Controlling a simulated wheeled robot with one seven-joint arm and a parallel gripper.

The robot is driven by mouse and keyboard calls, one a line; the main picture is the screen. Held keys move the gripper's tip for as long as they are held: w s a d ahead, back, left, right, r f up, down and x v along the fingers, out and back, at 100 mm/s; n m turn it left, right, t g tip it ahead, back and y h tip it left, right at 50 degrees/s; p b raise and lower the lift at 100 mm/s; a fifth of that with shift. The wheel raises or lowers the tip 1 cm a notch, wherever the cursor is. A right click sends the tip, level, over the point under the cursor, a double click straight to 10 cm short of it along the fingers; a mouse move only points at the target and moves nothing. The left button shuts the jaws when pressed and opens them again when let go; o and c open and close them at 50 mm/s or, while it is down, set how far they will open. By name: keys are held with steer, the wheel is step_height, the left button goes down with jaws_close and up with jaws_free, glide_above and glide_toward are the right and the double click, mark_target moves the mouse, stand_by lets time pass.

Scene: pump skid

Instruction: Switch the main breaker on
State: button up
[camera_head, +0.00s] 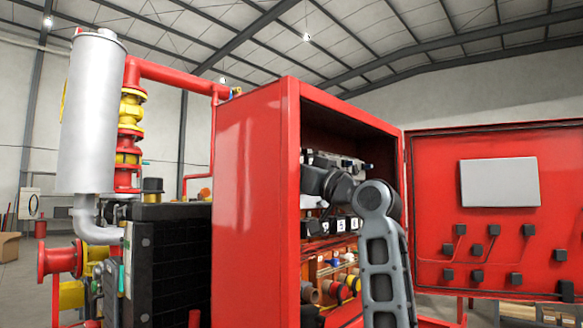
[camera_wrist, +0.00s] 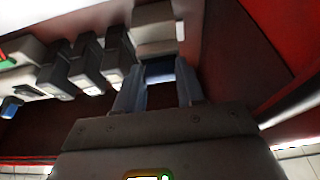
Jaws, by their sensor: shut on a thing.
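A beige-grey block (camera_wrist: 154,28), which looks to be the main breaker, is at the top middle of the wrist view. A small dark blue piece, apparently its lever, shows at its near end. My gripper (camera_wrist: 160,76) reaches in from below, and its two fingers are shut on this lever, one on each side. I cannot tell the lever's on or off position. In the head view my arm reaches into the open red cabinet (camera_head: 251,200), hiding part of the breaker row; the fingertips cannot be made out there.
Several dark breaker blocks (camera_wrist: 84,68) stand in a row just left of my gripper. The red cabinet wall is close on the right in the wrist view. The cabinet door (camera_head: 436,220) stands open to the right. Coloured spools or fittings (camera_head: 345,285) sit lower inside the cabinet.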

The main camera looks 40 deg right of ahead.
steer(key=shift+r+g+p, duration=0.6)
steer(key=shift+g+p, duration=0.3)
steer(key=shift+g, duration=0.55)
steer(key=shift+r+g+p, duration=0.65)
steer(key=shift+g+p, duration=0.2)
steer(key=shift+g, duration=0.65)
steer(key=shift+r+g+p, duration=0.6)
steer(key=shift+g+p, duration=0.3)
steer(key=shift+g, duration=0.55)
steer(key=o, duration=1)
steer(key=shift+w, duration=0.1)
steer(key=shift+o, duration=0.2)
steer(key=b+v, duration=0.1)
steer(key=v, duration=0.6)
steer(key=shift+s+r, duration=0.3)
steer(key=shift+a, duration=0.1)
